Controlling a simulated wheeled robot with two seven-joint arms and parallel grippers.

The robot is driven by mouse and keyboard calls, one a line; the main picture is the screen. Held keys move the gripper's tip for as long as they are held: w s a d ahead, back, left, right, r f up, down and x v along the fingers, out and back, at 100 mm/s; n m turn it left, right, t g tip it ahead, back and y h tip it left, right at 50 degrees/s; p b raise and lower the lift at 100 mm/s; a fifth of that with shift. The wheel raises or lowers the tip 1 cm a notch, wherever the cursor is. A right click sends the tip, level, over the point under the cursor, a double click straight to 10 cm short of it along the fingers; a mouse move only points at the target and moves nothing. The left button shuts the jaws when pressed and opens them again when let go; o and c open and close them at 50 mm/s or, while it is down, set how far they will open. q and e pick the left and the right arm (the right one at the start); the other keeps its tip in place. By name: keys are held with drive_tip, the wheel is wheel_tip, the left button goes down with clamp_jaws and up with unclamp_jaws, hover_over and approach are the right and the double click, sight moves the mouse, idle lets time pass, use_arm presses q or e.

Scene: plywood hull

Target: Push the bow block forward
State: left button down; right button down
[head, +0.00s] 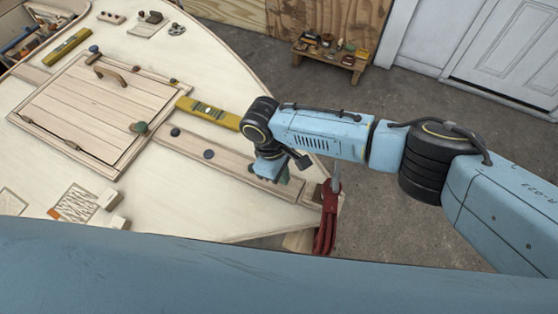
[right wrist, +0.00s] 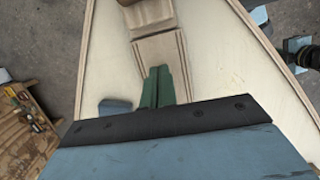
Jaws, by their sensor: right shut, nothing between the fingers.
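The hull's pale plywood deck (head: 190,205) narrows to the bow at the right. My right gripper (head: 281,177) is over a wooden strip (head: 222,160) close to the bow, its hand hiding part of the strip. In the right wrist view its green fingers (right wrist: 158,86) are shut together and empty, pointing at the pale wooden piece (right wrist: 160,52). Beyond that, a tan block (right wrist: 150,14), which looks like the bow block, is cut by the top edge. I cannot tell whether the fingers touch wood. My left gripper is not in view.
A yellow level (head: 208,112) lies beside the hatch (head: 95,112). A red tool (head: 325,222) hangs at the bow tip. A low bench with small items (head: 333,56) stands on the floor beyond the hull. Dark knobs (head: 208,154) sit on the strip.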

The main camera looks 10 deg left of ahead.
sight(310, 191)
drive_tip(key=d, duration=0.1)
drive_tip(key=s+d+p, duration=0.1)
drive_tip(key=d, duration=0.1)
drive_tip(key=shift+d, duration=0.1)
drive_tip(key=shift+s+d+f+p, duration=0.1)
drive_tip(key=shift+s+d+p, duration=0.1)
drive_tip(key=shift+d+p, duration=0.1)
drive_tip(key=d+p, duration=0.2)
drive_tip(key=shift+s+d+p, duration=0.15)
drive_tip(key=shift+s+p, duration=0.2)
drive_tip(key=shift+s, duration=0.05)
drive_tip(key=shift+s+d, duration=0.1)
drive_tip(key=shift+d, duration=0.2)
drive_tip(key=shift+a, duration=0.1)
